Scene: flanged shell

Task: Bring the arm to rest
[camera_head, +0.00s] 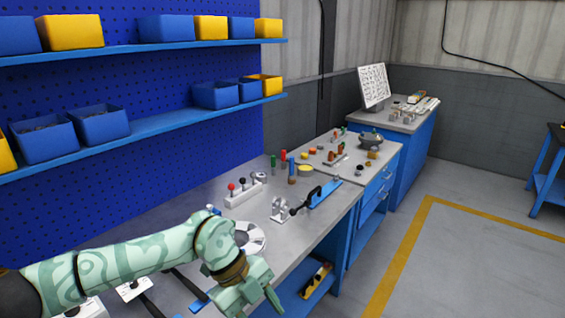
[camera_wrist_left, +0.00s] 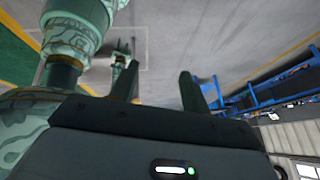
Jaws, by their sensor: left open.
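My left arm comes in from the lower left of the head view, pale green with darker swirls. My left gripper (camera_head: 252,300) hangs at the bottom, in front of the workbench's front edge, pointing down. In the left wrist view, its two dark fingers (camera_wrist_left: 157,75) stand apart with nothing between them, over grey floor. My right gripper does not show in the head view.
A grey-topped workbench (camera_head: 185,232) carries a pale round part (camera_head: 250,238) partly behind my wrist, a lever block (camera_head: 244,193) and a black-handled clamp (camera_head: 282,208). Blue shelves with bins (camera_head: 100,124) stand behind. Open floor (camera_head: 480,265) lies right.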

